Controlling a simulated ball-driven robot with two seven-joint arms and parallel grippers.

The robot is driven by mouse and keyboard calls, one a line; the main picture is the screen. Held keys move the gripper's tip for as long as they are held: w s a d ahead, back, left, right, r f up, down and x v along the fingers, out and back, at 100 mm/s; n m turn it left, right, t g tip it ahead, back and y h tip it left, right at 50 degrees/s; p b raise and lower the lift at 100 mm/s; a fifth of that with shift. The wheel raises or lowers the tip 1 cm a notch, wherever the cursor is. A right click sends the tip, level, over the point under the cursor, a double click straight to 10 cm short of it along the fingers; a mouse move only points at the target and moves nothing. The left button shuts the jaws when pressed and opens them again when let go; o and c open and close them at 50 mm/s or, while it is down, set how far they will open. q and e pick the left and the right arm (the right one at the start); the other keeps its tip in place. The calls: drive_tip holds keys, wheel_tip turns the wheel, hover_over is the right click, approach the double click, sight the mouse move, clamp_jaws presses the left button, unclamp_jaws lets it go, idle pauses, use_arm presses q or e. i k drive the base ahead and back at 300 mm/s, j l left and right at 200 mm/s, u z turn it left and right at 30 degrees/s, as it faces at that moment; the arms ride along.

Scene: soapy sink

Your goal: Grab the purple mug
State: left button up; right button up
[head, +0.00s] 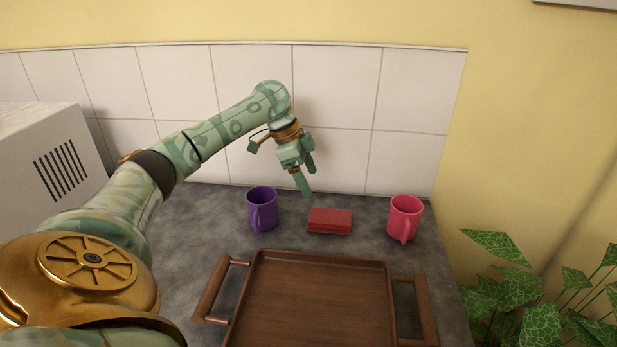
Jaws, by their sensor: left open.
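The purple mug (263,208) stands upright on the dark grey counter, near the tiled wall. Its handle faces the front. My left gripper (309,182) hangs above the counter, up and to the right of the purple mug, with its fingers pointing down. It is open and empty, apart from the mug. My right gripper is not in the picture.
A red block-like stack (330,220) lies right of the purple mug, and a pink-red mug (405,217) stands farther right. A wooden tray (318,256) with side handles fills the front. A white vented box (52,160) stands left. Leafy plants (510,290) are at right.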

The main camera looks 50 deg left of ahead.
sight(261, 214)
drive_tip(key=u, duration=1.35)
